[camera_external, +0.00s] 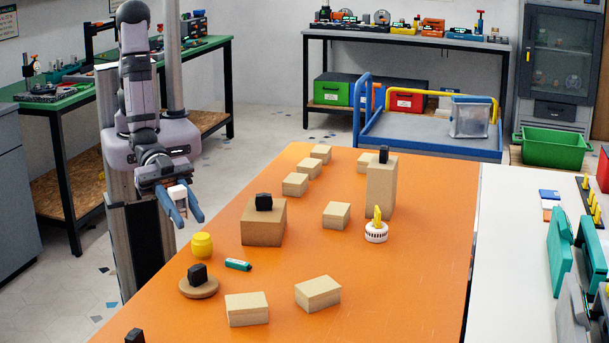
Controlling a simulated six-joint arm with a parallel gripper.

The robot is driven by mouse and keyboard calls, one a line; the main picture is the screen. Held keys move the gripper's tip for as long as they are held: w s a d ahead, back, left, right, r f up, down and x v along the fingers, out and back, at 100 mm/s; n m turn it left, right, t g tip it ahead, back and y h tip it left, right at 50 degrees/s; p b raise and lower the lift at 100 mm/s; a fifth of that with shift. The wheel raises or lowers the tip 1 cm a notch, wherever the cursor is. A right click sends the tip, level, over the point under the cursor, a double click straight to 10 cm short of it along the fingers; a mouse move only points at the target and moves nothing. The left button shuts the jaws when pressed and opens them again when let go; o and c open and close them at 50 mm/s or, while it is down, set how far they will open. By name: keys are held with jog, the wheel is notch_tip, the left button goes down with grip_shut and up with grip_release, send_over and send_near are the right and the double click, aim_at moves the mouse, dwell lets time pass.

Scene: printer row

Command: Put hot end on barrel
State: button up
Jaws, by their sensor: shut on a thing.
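My gripper (180,208), with two blue fingers, hangs over the left edge of the orange table. A small pale piece (177,193) shows between the fingers, and the gripper is shut on it. I cannot tell for sure that this piece is the hot end. A yellow barrel-shaped object (202,245) stands upright on the table, below and to the right of my gripper and apart from it. Small black blocks also stand about: one on a wide wooden block (264,202), one on a tall block (383,155), one on a round wooden disc (197,274).
Several wooden blocks (318,293) lie about the orange table (400,290). A teal piece (238,264) lies right of the yellow object. A white ribbed cup (376,232) holds yellow sticks. Another black block (135,336) is at the front edge. The table's right front is clear.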

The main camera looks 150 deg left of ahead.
jog(key=s+d+n+y, duration=0.1)
jog(key=s+d, duration=0.1)
jog(key=d, duration=0.1)
jog(key=n+g+y, duration=0.4)
jog(key=n+y, duration=0.2)
jog(key=y, duration=0.1)
send_over(202, 246)
jog(key=a, duration=0.3)
jog(key=shift+w+a+f, duration=0.1)
jog(key=shift+f, duration=2.5)
jog(key=shift+f, duration=0.1)
jog(key=shift+f+p, duration=0.4)
jog(key=shift+f, duration=1.6)
jog(key=shift+f, duration=0.2)
jog(key=o, duration=1.1)
